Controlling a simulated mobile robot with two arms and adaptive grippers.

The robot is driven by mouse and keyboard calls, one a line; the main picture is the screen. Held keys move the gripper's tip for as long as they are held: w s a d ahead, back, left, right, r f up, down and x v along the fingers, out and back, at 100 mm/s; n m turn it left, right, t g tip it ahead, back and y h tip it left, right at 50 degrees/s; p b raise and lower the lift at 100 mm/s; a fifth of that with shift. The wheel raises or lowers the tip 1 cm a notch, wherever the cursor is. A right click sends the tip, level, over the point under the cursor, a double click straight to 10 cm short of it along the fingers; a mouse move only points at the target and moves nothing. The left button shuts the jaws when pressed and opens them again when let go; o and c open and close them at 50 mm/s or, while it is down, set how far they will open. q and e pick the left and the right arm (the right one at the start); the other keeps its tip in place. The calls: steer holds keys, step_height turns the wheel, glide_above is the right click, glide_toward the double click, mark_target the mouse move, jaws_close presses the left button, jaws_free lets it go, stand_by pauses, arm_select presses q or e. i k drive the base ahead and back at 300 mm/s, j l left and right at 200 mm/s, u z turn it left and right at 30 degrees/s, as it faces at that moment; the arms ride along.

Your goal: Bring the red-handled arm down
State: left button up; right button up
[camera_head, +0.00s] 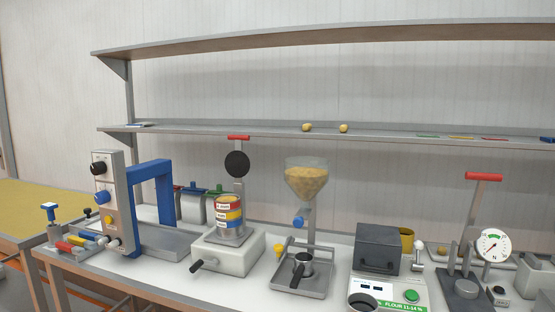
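Two upright arms with red handles show in the head view. At the right, a grey arm (476,222) rises, leaning slightly, from a dark base on the bench and carries a red crossbar handle (484,176) at its top. At the centre left, a grey upright with a red handle (238,137) and a black disc (237,164) stands raised behind a can with coloured bands (230,216), which sits on a white block (229,253). Both arms are up. Neither of my grippers is in view.
A round white gauge (494,245) stands right of the right-hand arm. A grey box (377,249) on a green-labelled unit is left of it. A hopper (307,180) stands mid-bench, and a blue frame (150,206) at left. Shelves (230,130) run behind, above the bench.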

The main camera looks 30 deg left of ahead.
mark_target(237, 164)
steer(key=u, duration=1.2)
steer(key=k+j, duration=0.05)
steer(key=j, duration=0.05)
